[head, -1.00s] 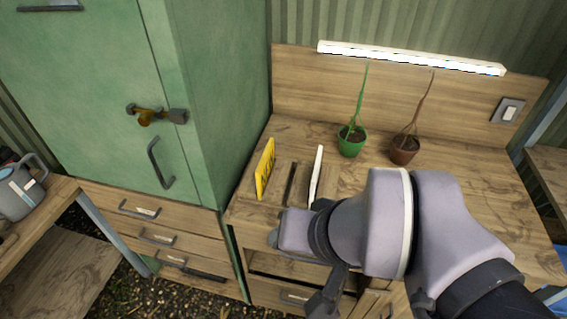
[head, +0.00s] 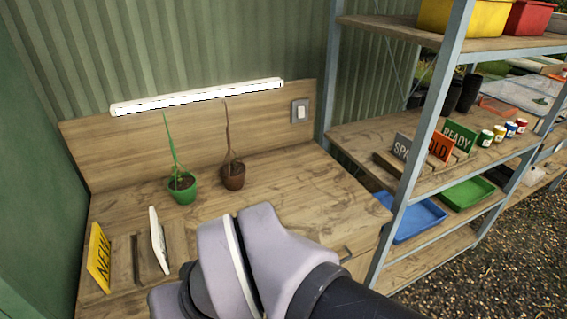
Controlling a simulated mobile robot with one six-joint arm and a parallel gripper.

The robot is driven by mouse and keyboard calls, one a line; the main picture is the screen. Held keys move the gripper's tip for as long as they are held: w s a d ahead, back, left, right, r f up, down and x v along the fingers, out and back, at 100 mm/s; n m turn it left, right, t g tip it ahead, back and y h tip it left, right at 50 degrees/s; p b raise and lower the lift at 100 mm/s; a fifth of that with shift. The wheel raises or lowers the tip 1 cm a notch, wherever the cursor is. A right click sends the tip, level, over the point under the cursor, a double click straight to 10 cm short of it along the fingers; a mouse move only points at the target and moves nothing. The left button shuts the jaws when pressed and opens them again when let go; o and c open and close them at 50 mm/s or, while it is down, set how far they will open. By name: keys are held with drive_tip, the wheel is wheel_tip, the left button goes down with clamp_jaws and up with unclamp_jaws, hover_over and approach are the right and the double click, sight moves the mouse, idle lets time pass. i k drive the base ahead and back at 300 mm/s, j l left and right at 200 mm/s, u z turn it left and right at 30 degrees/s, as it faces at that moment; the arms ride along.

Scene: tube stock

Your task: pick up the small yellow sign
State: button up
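The small yellow sign (head: 99,257) with dark lettering, seemingly "NEW", stands upright at the left end of the wooden bench in the head view. It is seen at an angle near the bench's left edge. A white sign (head: 158,240) stands to its right, with a dark empty-looking slot strip between them. My arm crosses the lower middle of the view, to the right of both signs. My gripper is outside the picture, so its fingers cannot be seen.
Two potted plants, one in a green pot (head: 182,191) and one in a brown pot (head: 233,177), stand behind the signs. A metal-framed shelf (head: 425,140) at right holds several signs, paint pots and trays. The bench's right part is clear.

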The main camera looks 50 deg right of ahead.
sight(98, 265)
drive_tip(key=k+l+z, duration=0.5)
drive_tip(key=z, duration=0.2)
drive_tip(key=k+l+z, duration=0.2)
drive_tip(key=l+z, duration=0.15)
drive_tip(key=k+l+z, duration=0.15)
drive_tip(key=l+z, duration=0.6)
drive_tip(key=l+u, duration=0.1)
drive_tip(key=u, duration=2.2)
drive_tip(key=i+j+u, duration=0.2)
drive_tip(key=i, duration=1)
drive_tip(key=i+j+u, duration=0.15)
drive_tip(key=i, duration=1.05)
drive_tip(key=k+j, duration=0.05)
